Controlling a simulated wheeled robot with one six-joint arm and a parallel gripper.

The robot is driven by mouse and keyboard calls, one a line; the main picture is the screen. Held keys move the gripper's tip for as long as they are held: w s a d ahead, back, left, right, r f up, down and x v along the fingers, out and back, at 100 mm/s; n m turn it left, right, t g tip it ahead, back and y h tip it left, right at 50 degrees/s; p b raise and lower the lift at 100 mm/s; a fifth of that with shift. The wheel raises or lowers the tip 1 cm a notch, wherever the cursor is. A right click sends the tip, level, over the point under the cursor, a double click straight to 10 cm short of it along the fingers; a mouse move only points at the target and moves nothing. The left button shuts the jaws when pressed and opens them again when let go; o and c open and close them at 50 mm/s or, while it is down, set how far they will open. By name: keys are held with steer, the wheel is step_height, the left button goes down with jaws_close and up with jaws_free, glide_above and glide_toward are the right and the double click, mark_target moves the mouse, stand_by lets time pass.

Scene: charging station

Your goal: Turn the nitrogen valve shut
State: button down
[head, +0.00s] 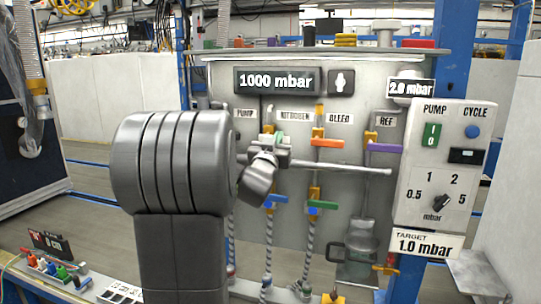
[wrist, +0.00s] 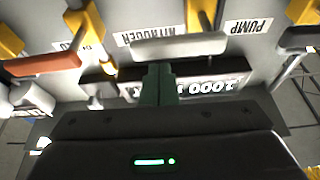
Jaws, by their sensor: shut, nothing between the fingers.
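The NITROGEN label (head: 294,115) is on the grey panel in the head view. It also shows upside down in the wrist view (wrist: 165,35). The nitrogen valve's yellow body (wrist: 205,15) stands beside it, and its grey lever (wrist: 195,46) lies level across the picture. In the head view my wrist hides most of this valve. My gripper (wrist: 158,72) is shut and empty, its green fingertips at the lever's edge; I cannot tell whether they touch it. The gripper also shows in the head view (head: 283,148), in front of the panel.
The bleed valve's orange lever (head: 327,143) and the purple lever (head: 385,148) are close on the right. A display (head: 276,80) reads 1000 mbar. A control box (head: 440,165) stands at right.

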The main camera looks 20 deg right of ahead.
steer(key=b+v, duration=0.2)
steer(key=v, duration=1)
steer(key=w+d+r+n+p, duration=0.1)
steer(key=w+d+r+p, duration=0.3)
steer(key=w+d, duration=0.4)
steer(key=shift+w+r+n+y, duration=0.3)
steer(key=shift+w+r+n, duration=0.15)
steer(key=shift+w, duration=0.75)
steer(key=shift+f+m, duration=0.1)
steer(key=shift+m, duration=0.15)
